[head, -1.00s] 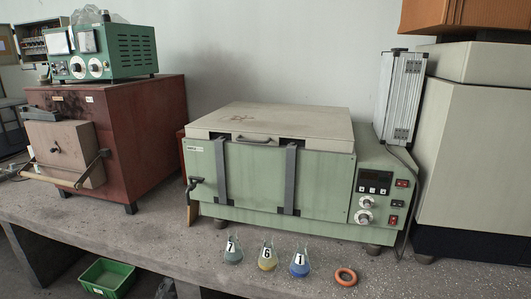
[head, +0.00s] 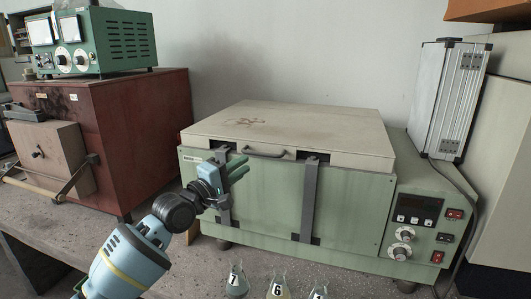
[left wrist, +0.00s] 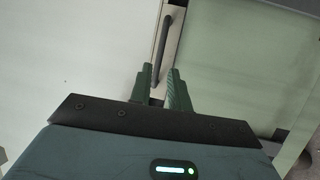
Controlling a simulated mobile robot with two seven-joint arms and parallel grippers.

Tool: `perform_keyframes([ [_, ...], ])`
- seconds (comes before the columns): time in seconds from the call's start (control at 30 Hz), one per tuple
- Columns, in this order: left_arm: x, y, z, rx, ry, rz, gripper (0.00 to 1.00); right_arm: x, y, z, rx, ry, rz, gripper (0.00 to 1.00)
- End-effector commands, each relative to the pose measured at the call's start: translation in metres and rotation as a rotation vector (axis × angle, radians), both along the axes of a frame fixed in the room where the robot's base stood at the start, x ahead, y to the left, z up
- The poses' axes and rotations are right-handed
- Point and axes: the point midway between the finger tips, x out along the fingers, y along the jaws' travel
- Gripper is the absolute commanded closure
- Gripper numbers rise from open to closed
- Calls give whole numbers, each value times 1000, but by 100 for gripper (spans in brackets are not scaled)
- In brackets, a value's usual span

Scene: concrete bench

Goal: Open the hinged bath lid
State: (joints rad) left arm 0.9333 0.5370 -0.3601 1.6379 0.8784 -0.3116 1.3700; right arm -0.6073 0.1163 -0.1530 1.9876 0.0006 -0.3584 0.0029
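The bath (head: 345,205) is a pale green box with a flat cream lid (head: 325,130) lying shut on top. A dark bar handle (head: 264,153) is on the lid's front edge; it also shows in the left wrist view (left wrist: 161,50). My right gripper is not in view.
Two grey straps (head: 308,200) run down the bath's front. Numbered flasks (head: 236,283) stand at the bench front. A control panel (head: 418,212) is at the bath's right, with a silver case (head: 450,98) behind. A brown furnace (head: 125,130) stands left.

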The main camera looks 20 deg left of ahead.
Motion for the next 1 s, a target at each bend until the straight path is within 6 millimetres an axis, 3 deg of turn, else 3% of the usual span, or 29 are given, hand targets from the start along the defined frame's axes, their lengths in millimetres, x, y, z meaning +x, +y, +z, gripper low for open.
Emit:
perform_keyframes([
  [0.27,12,-6,2,0,-1,0,81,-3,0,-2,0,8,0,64],
  [0.7,60,-28,9,2,0,0,81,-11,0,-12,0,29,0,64],
  [1.0,70,-33,12,2,-1,0,81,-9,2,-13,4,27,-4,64],
])
